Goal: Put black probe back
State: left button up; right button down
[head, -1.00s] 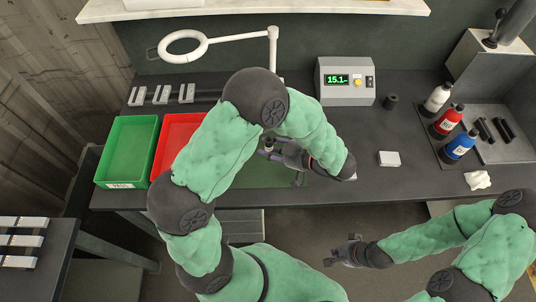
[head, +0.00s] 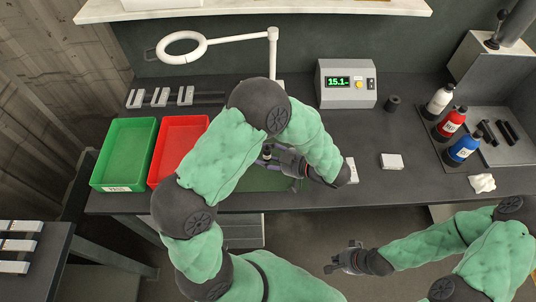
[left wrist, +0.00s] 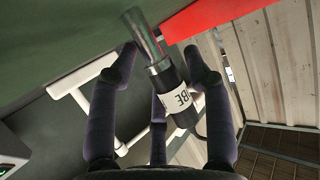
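The black probe (left wrist: 171,83) has a bare metal tip and a white label, and a cable runs from its rear end. In the head view the probe (head: 267,151) shows small at the fingertips of my left gripper (head: 276,158), above the green mat (head: 262,182). My left arm hides part of this area, and I cannot make out the probe's holder. My right gripper (head: 339,257) is empty, its fingers apart, in front of the table.
A green tray (head: 94,168) and a red tray (head: 153,164) stand to the left. A meter (head: 346,84) reads 15.1. White blocks (head: 391,160) (head: 351,169), a dark cylinder (head: 392,102) and several bottles (head: 463,148) are to the right. A white ring lamp (head: 224,39) stands behind.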

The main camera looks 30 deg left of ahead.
dwell(0.3)
pick_arm(q)
jog(key=shift+d+r, duration=0.15)
jog(key=shift+r, duration=0.1)
jog(key=p+v, duration=0.3)
jog(key=v, duration=0.8)
jog(key=shift+d+p, duration=0.35)
jog(key=shift+p, duration=0.05)
jog(key=shift+s, duration=0.15)
